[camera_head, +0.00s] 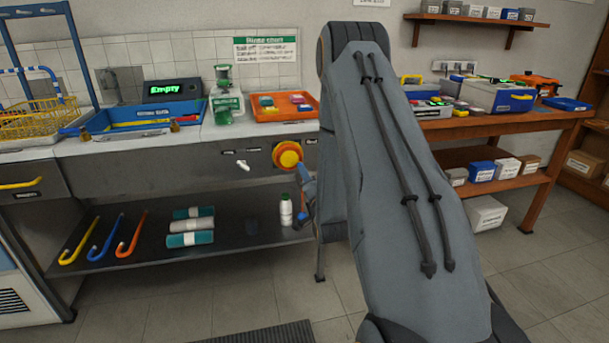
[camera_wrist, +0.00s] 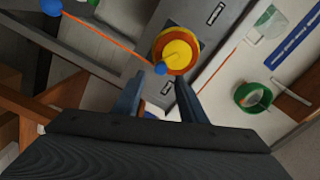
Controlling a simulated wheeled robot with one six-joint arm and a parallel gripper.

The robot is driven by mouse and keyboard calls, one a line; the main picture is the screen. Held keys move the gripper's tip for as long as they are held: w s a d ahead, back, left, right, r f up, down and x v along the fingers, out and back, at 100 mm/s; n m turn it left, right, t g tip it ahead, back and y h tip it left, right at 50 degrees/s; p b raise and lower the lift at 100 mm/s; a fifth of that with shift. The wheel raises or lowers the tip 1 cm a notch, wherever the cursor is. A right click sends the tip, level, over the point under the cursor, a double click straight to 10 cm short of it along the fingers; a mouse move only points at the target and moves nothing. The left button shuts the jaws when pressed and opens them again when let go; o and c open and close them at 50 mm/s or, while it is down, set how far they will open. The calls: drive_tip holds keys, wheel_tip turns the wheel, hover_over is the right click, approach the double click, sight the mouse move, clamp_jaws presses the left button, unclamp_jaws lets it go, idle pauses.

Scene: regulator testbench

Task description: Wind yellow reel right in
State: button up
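The yellow reel (camera_head: 288,155), with an orange rim, is mounted on the front panel of the bench. In the wrist view the yellow reel (camera_wrist: 180,48) lies just beyond my fingertips, with a small blue knob (camera_wrist: 160,69) on its face. My gripper (camera_wrist: 158,88) is open, its two fingers apart with nothing seen between them. The blue knob appears ahead of the gap between the fingers; I cannot tell whether they touch it. In the head view my gripper (camera_head: 306,188) is partly hidden by my arm, just below and right of the reel.
An orange cord (camera_wrist: 105,38) runs from near the reel toward a blue ball (camera_wrist: 50,7). A white bottle (camera_head: 286,210) stands on the lower shelf (camera_head: 150,262) below the reel. A second bench stands at right.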

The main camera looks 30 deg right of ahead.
sight(290, 160)
drive_tip(key=shift+s, duration=0.25)
drive_tip(key=w+d+n+b, duration=0.1)
drive_tip(key=w+n+b, duration=0.5)
drive_tip(key=n+b, duration=0.7)
drive_tip(key=shift+d+n, duration=0.25)
drive_tip(key=shift+n, duration=0.55)
drive_tip(key=shift+w, duration=0.1)
clamp_jaws()
